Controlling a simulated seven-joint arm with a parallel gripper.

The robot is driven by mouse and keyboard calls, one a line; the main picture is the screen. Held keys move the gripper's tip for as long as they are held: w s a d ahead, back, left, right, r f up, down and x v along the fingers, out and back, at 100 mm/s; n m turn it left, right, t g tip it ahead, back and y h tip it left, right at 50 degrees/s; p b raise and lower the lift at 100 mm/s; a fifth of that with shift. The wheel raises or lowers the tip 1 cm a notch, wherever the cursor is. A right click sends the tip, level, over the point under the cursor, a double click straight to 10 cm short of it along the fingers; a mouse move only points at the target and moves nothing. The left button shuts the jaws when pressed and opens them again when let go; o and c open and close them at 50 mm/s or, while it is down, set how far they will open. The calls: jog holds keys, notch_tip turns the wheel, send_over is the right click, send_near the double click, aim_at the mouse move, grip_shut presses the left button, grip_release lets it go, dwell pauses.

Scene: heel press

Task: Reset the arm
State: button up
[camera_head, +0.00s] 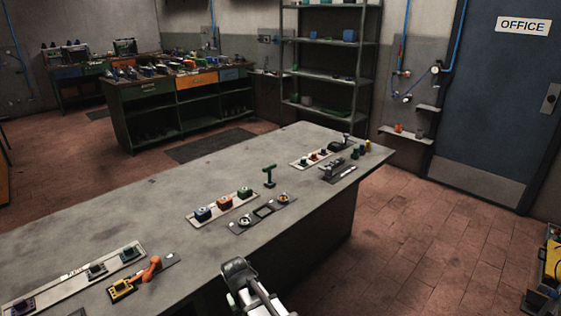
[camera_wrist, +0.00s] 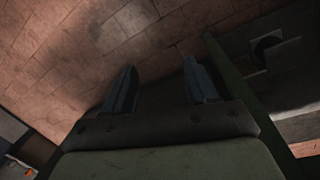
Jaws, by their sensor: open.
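My gripper (camera_wrist: 160,68) shows in the wrist view with its two dark fingers spread apart. Nothing is between them, and the brick-tiled floor lies beyond. In the head view, part of my arm rises at the bottom centre beside the near edge of the long grey workbench (camera_head: 150,215). I cannot make out the fingers there.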

jog(key=s+d+f+m+g, duration=0.1)
jog(key=s+d+f+g, duration=0.1)
jog(key=s+d+f, duration=0.55)
jog(key=s+d+f+m+g, duration=0.15)
jog(key=s+d+f, duration=0.35)
jog(key=d+f, duration=0.5)
jog(key=s+d+f+m+g+y, duration=0.1)
jog(key=s+d+f, duration=0.3)
jog(key=s, duration=0.5)
jog(key=s+d+f+m+g, duration=0.1)
jog(key=s+d+f, duration=0.3)
jog(key=s, duration=0.5)
jog(key=shift+s+d+f+g+y, duration=0.15)
jog(key=shift+d+f+g+y, duration=0.25)
jog(key=shift+f+g, duration=0.2)
jog(key=shift+o, duration=0.2)
jog(key=shift+m, duration=0.25)
